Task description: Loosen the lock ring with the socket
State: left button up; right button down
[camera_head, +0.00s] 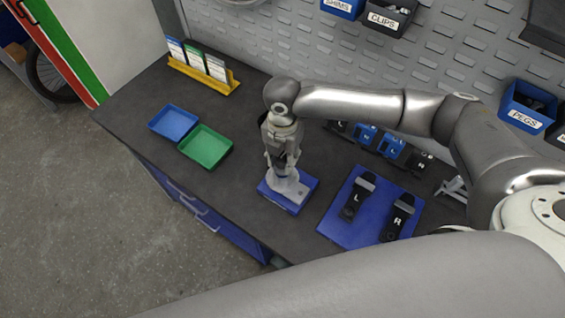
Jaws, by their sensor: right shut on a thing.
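My right gripper (281,160) points down over a small blue stand (270,196) on the dark bench. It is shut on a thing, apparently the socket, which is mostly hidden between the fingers. A pale grey round part (290,187) stands on the blue stand, directly under the fingers. The lock ring cannot be made out there. Whether the socket touches the part below cannot be told from this view. My left gripper is not in view.
A blue mat (335,222) to the right holds two black parts marked L (350,204) and R (396,222). Blue (173,122) and green (206,147) trays lie left. A yellow card rack (204,80) stands behind them. Small labelled bins (391,147) sit behind my right arm. The front-left bench top is clear.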

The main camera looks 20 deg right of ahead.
jog(key=m, duration=0.2)
jog(key=shift+s+m, duration=0.1)
jog(key=shift+m, duration=0.2)
jog(key=m, duration=1.6)
jog(key=shift+m, duration=0.4)
jog(key=m, duration=0.6)
jog(key=shift+a+m, duration=0.1)
jog(key=shift+m, duration=0.2)
jog(key=shift+f, duration=0.85)
dwell(0.3)
